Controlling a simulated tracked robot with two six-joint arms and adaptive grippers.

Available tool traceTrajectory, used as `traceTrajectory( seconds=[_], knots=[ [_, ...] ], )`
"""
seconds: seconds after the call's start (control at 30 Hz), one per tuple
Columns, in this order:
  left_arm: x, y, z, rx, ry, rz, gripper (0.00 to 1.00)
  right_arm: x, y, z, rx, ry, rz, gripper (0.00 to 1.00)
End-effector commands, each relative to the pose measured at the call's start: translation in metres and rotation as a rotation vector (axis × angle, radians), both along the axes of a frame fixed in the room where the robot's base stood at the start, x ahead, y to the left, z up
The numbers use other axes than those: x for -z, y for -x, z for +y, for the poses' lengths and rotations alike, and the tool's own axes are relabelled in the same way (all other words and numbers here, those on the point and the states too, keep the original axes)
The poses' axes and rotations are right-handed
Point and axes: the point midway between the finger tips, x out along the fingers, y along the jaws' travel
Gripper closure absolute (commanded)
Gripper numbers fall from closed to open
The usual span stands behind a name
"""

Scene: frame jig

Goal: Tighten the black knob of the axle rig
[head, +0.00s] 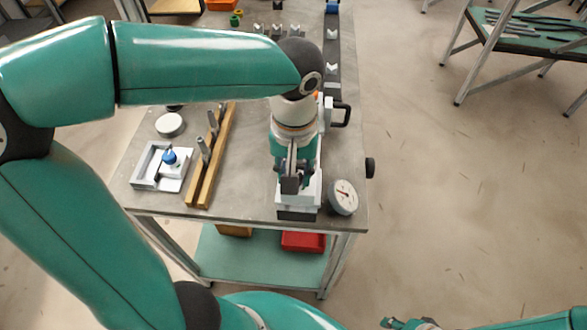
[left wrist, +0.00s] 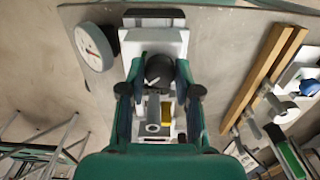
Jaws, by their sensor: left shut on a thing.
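The axle rig (head: 311,190) is a white block on a dark base near the front of the grey bench. It also shows in the left wrist view (left wrist: 172,38). My left gripper (head: 292,180) points down over the rig. In the left wrist view its two fingers (left wrist: 158,90) are closed around the black knob (left wrist: 159,70), one on each side. A grey cylindrical end and a yellow part show below the knob there. The gripper and arm hide most of the knob in the head view. Part of my right arm (head: 405,323) shows at the bottom edge; its jaws are unclear.
A round dial gauge (head: 343,197) stands close to the right of the rig. A wooden rack (head: 208,165) and a white fixture with a blue knob (head: 169,157) lie to the left. A black handle (head: 342,114) stands behind. The bench's front edge is close.

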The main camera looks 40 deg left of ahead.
Motion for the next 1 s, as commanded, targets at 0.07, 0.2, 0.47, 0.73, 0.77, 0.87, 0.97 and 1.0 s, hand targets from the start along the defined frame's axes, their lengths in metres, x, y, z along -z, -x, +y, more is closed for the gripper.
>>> traceTrajectory(
  seconds=[0.07, 0.2, 0.47, 0.73, 0.77, 0.87, 0.97, 1.0],
  knots=[
    [-0.0007, -0.0001, 0.0, 0.072, 0.0, -0.001, 1.0, -0.0008, 0.0, 0.0, 0.0, 0.0, 0.0, 0.6],
    [-0.0007, -0.0001, 0.0, 0.205, 0.001, -0.001, 1.0, -0.0015, 0.0, 0.0, 0.0, 0.0, 0.0, 0.6],
    [-0.0007, -0.0001, 0.0, 0.452, 0.0, 0.0, 1.0, -0.0032, 0.0, 0.0, 0.0, 0.0, 0.0, 0.6],
    [-0.0007, -0.0001, -0.0001, 0.708, 0.0, 0.0, 1.0, -0.0053, 0.0, 0.0, 0.0, 0.0, 0.0, 0.6],
    [-0.0007, 0.0, 0.0, 0.736, 0.0, 0.0, 1.0, -0.0055, 0.0, 0.0, 0.0, 0.0, 0.0, 0.6],
    [-0.0008, 0.0, 0.0, 0.826, 0.0, 0.0, 1.0, -0.0064, 0.0, 0.0, 0.0, 0.0, 0.0, 0.6],
    [-0.0007, 0.0001, 0.0001, 0.909, 0.001, 0.001, 1.0, -0.0072, 0.0001, 0.0, 0.0, 0.0, 0.0, 0.6],
    [-0.0007, 0.0001, 0.0001, 0.939, 0.0, 0.001, 1.0, -0.0075, 0.0001, 0.0, 0.0, 0.0, 0.0, 0.6]
  ],
)
